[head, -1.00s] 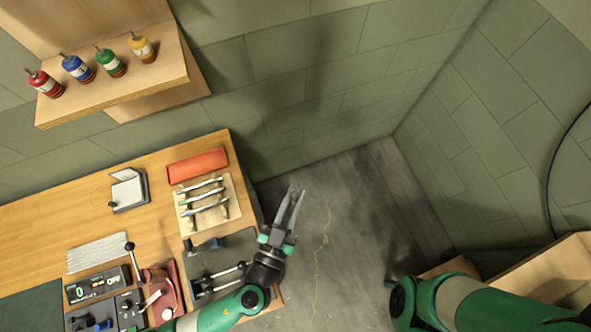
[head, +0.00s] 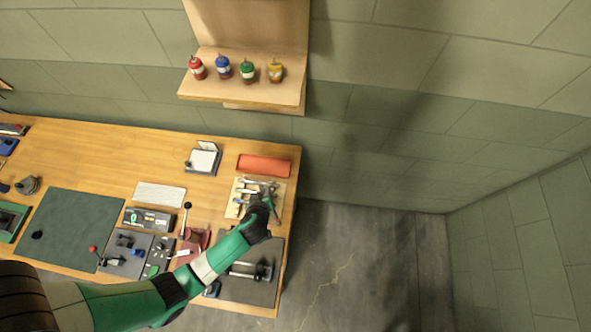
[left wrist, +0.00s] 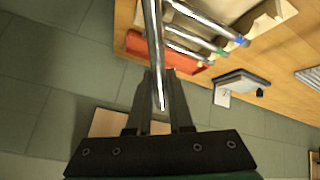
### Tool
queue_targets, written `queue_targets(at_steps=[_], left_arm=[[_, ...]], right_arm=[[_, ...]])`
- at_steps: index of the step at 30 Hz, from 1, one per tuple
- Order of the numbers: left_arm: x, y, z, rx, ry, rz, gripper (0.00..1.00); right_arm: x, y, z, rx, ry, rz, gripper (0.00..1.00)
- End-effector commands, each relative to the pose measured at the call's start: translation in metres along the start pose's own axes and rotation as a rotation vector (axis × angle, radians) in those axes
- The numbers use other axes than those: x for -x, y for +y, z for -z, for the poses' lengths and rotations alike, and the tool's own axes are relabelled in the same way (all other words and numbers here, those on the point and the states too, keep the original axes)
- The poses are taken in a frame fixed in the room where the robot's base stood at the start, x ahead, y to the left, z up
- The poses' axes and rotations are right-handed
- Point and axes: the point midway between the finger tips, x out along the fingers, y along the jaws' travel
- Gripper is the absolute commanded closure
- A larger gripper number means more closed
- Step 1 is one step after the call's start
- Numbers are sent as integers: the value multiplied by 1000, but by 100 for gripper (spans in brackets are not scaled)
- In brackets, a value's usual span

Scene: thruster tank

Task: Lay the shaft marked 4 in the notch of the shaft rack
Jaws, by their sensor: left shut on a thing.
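My left gripper (head: 272,205) is over the right side of the pale shaft rack (head: 234,207) on the table. In the left wrist view, its two fingers (left wrist: 160,74) are shut on a bright metal shaft (left wrist: 153,30), whose near end sticks out between them. I cannot read a mark on it. My right gripper is out of view.
An orange-red block (head: 263,165) lies behind the rack. A dark mat (head: 235,285) with tools is in front. A small stand (head: 203,158) is to the left. A shelf (head: 240,92) with several coloured bottles hangs on the wall. Open floor lies right of the table.

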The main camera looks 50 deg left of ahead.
Motion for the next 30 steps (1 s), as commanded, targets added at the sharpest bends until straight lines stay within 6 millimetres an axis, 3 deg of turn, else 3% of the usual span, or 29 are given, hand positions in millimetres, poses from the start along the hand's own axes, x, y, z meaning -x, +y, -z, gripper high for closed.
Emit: queue_targets(at_steps=[1,6,13,17,30], left_arm=[[-3,-20,11,129,-61,70,100],[-10,-72,8,543,-230,232,100],[4,-111,6,983,-315,342,100],[3,-116,2,1050,-317,345,100],[-12,-120,-10,1044,-315,342,100]], right_arm=[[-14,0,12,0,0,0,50],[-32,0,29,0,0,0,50],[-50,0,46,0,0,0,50],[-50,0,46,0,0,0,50],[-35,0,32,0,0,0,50]])
